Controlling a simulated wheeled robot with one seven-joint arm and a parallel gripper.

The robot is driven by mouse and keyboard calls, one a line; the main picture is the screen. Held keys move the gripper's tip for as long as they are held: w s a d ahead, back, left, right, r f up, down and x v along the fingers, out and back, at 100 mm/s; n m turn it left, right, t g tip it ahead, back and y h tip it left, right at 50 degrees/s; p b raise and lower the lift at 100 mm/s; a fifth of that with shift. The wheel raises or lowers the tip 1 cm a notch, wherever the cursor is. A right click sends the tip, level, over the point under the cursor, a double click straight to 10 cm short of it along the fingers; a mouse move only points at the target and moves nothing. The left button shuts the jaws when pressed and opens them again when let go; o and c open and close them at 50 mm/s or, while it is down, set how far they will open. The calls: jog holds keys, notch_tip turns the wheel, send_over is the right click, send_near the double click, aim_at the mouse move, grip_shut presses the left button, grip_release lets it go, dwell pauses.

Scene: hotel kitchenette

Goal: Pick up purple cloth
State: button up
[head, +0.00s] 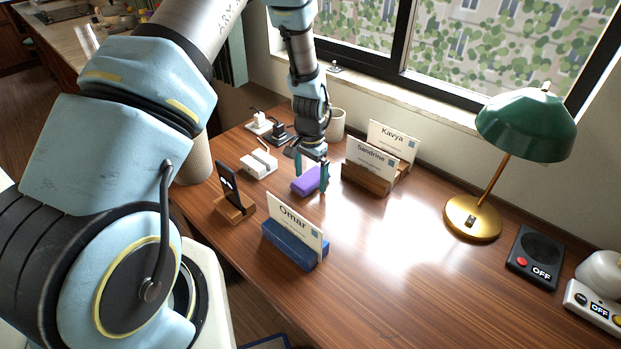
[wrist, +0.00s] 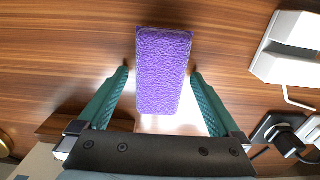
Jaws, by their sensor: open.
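The purple cloth (head: 306,181) is a small folded block lying on the wooden desk. In the wrist view the purple cloth (wrist: 162,70) is a fuzzy rectangle, its near end reaching between my fingers. My gripper (head: 312,178) points down over the cloth. Its two teal fingers are apart, one on each side of the cloth, with a gap on both sides in the wrist view (wrist: 160,78). I cannot tell how high the fingertips are above the desk.
Close by are a blue holder with the Omar card (head: 290,252), a phone on a wooden stand (head: 234,205), a white device (head: 258,164), a white cup (head: 336,124) and wooden card holders (head: 367,178). A green lamp (head: 473,217) stands right. The desk's (head: 385,290) front middle is clear.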

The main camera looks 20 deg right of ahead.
aim_at(310, 177)
jog(key=c, duration=1.5)
jog(key=shift+r, duration=0.1)
notch_tip(310, 177, up, 10)
jog(key=b, duration=0.3)
